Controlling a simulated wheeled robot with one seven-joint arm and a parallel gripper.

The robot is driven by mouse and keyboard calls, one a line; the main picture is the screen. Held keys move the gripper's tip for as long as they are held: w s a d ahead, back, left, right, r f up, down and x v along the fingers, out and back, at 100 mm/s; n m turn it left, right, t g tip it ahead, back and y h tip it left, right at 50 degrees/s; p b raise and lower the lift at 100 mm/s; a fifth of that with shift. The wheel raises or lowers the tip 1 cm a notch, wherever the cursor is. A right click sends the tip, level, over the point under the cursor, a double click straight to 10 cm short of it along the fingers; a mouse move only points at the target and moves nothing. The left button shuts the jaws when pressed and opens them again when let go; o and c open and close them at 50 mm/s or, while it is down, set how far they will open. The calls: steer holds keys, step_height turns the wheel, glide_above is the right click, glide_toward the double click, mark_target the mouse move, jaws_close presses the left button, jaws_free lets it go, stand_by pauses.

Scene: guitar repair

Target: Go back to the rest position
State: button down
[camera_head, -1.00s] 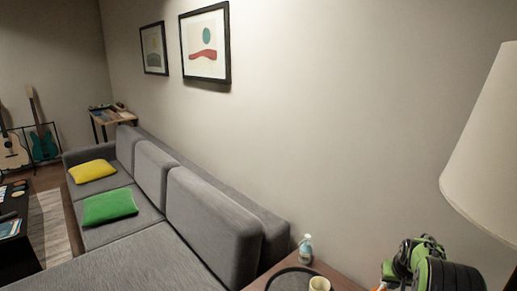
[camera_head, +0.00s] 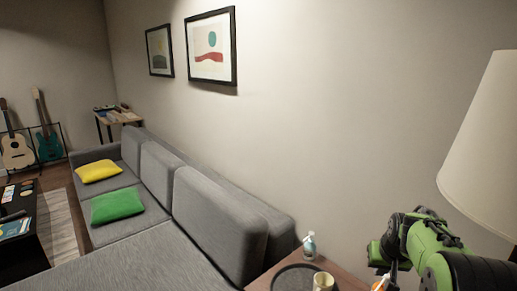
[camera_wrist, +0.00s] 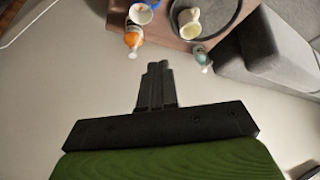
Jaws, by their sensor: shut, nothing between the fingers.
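My gripper (camera_wrist: 157,72) shows in the wrist view with its two black fingers together, shut and empty. My green and black arm (camera_head: 432,245) shows at the lower right of the head view, raised beside the lamp; the fingers cannot be made out there.
A wooden side table (camera_head: 343,272) holds a dark round tray (camera_head: 290,279), a cream cup (camera_head: 323,283) and a clear bottle (camera_head: 309,246). An orange bottle (camera_wrist: 133,38) shows in the wrist view. A lampshade (camera_head: 487,150) stands close to my arm. A grey sofa (camera_head: 215,215) stands left.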

steer(key=s+a+r+n+p, duration=0.1)
steer(key=s+a+r, duration=0.5)
steer(key=s, duration=0.2)
steer(key=s+a+r+n+p, duration=0.1)
steer(key=s+a+r, duration=0.5)
steer(key=s, duration=0.3)
steer(key=s+a+f+t+y, duration=0.1)
steer(key=s+a, duration=0.3)
steer(key=s, duration=0.9)
steer(key=shift+s+f+n, duration=0.25)
steer(key=shift+f+n, duration=0.05)
steer(key=shift+f, duration=0.15)
